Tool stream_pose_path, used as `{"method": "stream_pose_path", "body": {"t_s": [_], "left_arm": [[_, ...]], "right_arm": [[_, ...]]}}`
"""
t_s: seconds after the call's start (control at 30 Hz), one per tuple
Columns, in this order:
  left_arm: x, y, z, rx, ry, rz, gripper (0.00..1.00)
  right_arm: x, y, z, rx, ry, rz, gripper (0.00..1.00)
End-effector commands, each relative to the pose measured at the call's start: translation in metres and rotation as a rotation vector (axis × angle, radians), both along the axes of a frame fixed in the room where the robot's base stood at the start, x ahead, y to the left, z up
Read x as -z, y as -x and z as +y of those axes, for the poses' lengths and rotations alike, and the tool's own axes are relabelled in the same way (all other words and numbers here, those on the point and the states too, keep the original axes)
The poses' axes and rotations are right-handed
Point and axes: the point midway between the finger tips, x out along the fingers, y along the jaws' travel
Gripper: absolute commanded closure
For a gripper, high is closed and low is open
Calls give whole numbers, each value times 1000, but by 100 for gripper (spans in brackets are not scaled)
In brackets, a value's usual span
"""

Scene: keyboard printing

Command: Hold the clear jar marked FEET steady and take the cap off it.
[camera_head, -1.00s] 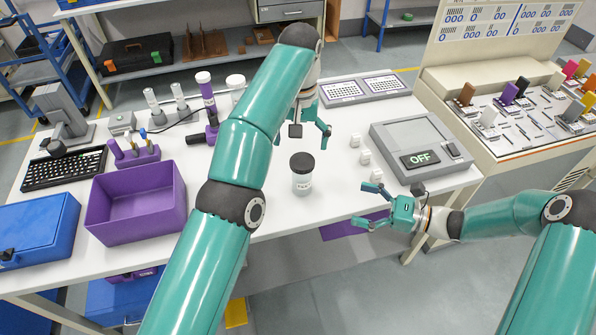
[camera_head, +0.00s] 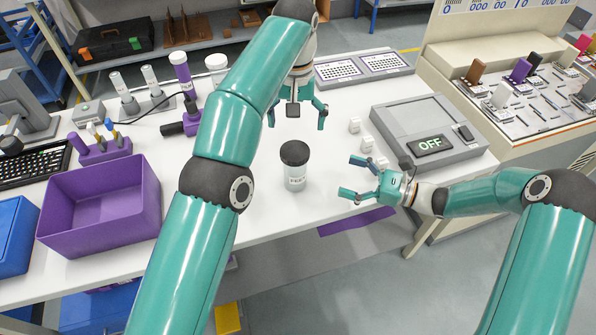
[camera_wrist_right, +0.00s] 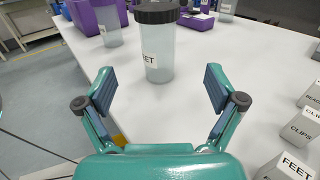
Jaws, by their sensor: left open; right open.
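The clear jar marked FEET (camera_head: 295,178) stands upright on the white table, with its black cap (camera_head: 295,153) on top. It also shows in the right wrist view, where the jar (camera_wrist_right: 152,55) is ahead of the open fingers. My right gripper (camera_head: 350,177) is open and empty, to the right of the jar, its fingers pointing at it and apart from it. My left gripper (camera_head: 297,120) is open and empty, behind the jar and above the table, not touching it.
Small white blocks (camera_head: 367,144) and a grey device reading OFF (camera_head: 430,140) stand to the right. A purple bin (camera_head: 100,205) is at left. White-capped containers (camera_head: 217,68) stand behind the left arm.

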Motion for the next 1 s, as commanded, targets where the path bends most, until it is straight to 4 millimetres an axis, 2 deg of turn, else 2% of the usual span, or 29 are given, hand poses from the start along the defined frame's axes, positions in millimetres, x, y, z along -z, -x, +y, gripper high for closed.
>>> {"method": "stream_pose_path", "body": {"t_s": [0.03,0.3,0.6,0.8,1.0], "left_arm": [[-1,0,2,-2,0,1,4],[0,1,4,-5,0,2,4],[1,1,5,-6,-1,4,4],[1,1,5,-5,-1,5,4],[1,1,5,-5,-2,5,4]], "right_arm": [[0,-3,12,-8,-1,0,7],[0,-22,65,-12,0,0,7],[0,-41,113,-10,0,0,7],[0,-47,129,-8,0,0,7],[0,-49,132,-8,0,0,7]]}}
